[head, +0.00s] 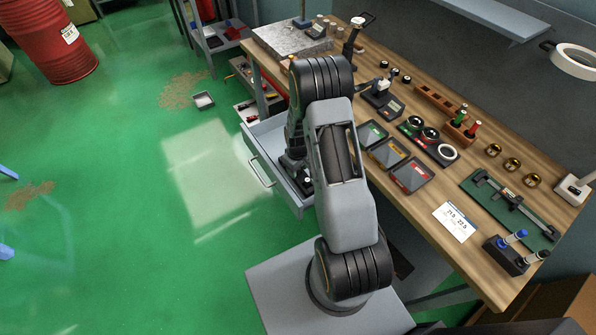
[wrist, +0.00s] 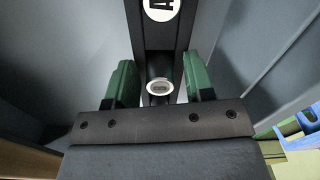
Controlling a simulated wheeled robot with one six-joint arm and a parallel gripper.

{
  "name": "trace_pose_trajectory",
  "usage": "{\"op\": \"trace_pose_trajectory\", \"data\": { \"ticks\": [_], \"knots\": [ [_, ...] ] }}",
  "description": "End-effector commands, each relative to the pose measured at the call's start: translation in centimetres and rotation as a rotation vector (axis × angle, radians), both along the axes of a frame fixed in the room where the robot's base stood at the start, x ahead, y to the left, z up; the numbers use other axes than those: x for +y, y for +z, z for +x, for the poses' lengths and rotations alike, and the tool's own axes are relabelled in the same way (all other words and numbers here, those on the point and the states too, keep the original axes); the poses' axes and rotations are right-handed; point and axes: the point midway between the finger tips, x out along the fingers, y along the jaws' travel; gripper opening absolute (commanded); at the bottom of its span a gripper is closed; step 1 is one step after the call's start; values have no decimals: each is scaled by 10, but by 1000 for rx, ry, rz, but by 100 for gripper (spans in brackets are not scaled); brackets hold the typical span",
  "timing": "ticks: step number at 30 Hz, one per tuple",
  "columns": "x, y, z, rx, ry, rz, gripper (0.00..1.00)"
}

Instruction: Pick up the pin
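In the wrist view, a dark upright cylinder with a pale round end, which looks like the pin (wrist: 160,87), sits at a black block (wrist: 150,33) with a white round "A" label. My gripper (wrist: 160,85) has its two green fingers apart, one on each side of the pin, with gaps between fingers and pin. In the head view my gripper reaches down into the open grey drawer (head: 266,152) at the workbench's left side. The pin cannot be made out there, as my arm covers much of the drawer.
Drawer walls stand close around my gripper. Blue and yellow items (wrist: 290,130) lie at the lower right in the wrist view. The wooden bench top (head: 445,190) carries several tools, trays (head: 410,174) and a white card (head: 455,222). Green floor (head: 140,200) is open at left.

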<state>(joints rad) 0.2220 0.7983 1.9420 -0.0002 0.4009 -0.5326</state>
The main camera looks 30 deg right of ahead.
Motion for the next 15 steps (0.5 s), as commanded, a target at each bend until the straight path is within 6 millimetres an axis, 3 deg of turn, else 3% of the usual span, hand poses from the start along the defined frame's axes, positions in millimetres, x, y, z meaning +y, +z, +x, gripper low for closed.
{"op": "trace_pose_trajectory", "data": {
  "ticks": [15],
  "knots": [
    [0, 0, 0, 0, 0, 0, 0]
  ]
}}
